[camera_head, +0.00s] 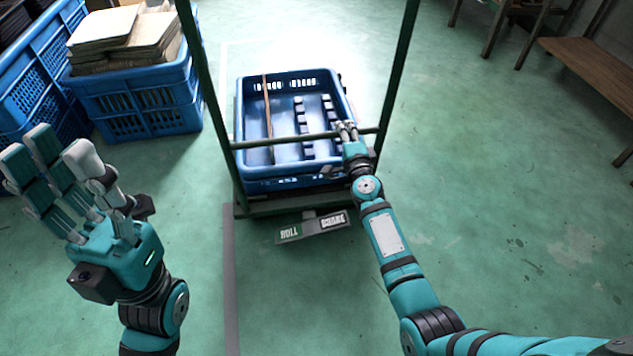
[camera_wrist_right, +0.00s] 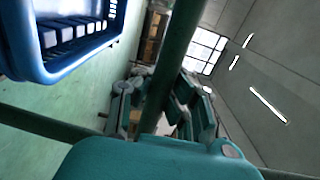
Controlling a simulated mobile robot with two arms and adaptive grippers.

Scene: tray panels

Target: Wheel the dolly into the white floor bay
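The dolly (camera_head: 242,208) is a dark green frame with two tall posts and a crossbar (camera_head: 270,141). It carries a blue crate (camera_head: 270,182). My right gripper (camera_head: 346,131) is at the right part of the crossbar, touching or very near it; whether its fingers close around it is unclear. In the right wrist view, its fingers (camera_wrist_right: 150,105) lie either side of a dark green bar (camera_wrist_right: 172,70), with the blue crate (camera_wrist_right: 75,65) at upper left. My left gripper (camera_head: 68,178) is open and empty, fingers spread, left of the dolly. A pale floor stripe (camera_head: 231,270) runs beside the dolly; the full bay outline is unclear.
Stacked blue crates (camera_head: 135,105) with cardboard on top stand at left, close to the dolly's left post. A wooden bench (camera_head: 600,70) is at upper right. A dark label plate (camera_head: 312,226) sits at the dolly's near side. The green floor at right is clear.

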